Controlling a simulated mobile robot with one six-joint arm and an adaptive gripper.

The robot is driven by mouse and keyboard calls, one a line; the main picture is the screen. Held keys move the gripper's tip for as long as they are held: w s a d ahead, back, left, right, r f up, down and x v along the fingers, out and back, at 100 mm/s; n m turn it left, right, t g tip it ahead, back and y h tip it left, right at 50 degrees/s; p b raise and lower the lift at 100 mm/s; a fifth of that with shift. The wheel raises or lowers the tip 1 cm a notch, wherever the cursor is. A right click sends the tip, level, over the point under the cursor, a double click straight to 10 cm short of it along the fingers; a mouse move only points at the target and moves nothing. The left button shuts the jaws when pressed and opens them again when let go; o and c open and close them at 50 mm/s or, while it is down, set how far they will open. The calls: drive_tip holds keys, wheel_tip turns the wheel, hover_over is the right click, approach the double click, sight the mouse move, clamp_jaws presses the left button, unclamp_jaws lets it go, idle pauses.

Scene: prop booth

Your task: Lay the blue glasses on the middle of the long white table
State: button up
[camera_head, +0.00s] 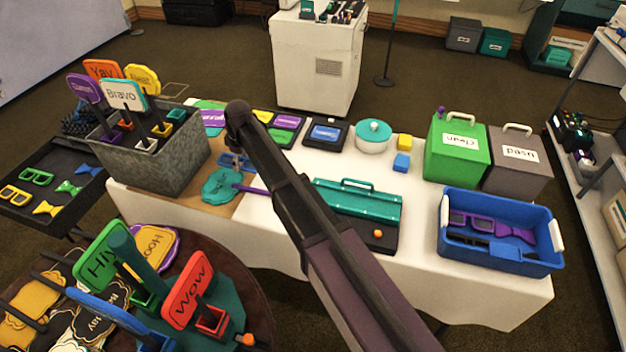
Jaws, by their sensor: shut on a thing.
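My arm reaches over the long white table (416,262) from the front. My gripper (238,152) points down at the left part of the table, mostly hidden by my own wrist. It is shut on the blue glasses (230,161), which show as a small blue shape below the wrist. They are over or near a brown board (222,205) at the table's left; I cannot tell if they touch it. A teal prop sign (220,187) with a purple stick lies just in front of them.
A grey bin (170,165) of signs stands left. A green box (457,150), a grey box (517,165) and a blue crate (497,262) holding purple glasses are right. Bare tablecloth shows around the toolbox.

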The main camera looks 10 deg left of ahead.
drive_tip(key=shift+a, duration=0.1)
idle(0.3)
drive_tip(key=w+d, duration=0.1)
drive_tip(key=d, duration=0.4)
drive_tip(key=w+d+f+b, duration=0.1)
drive_tip(key=w+d, duration=0.1)
drive_tip(key=d, duration=0.3)
drive_tip(key=w+d, duration=0.2)
drive_tip(key=d, duration=0.3)
drive_tip(key=shift+w+f, duration=0.15)
drive_tip(key=shift+f, duration=0.15)
drive_tip(key=shift+f+b, duration=1.8)
drive_tip(key=shift+b, duration=0.25)
drive_tip(key=shift+f, duration=0.1)
drive_tip(key=o, duration=1)
drive_tip(key=shift+o, duration=0.2)
drive_tip(key=shift+r, duration=0.2)
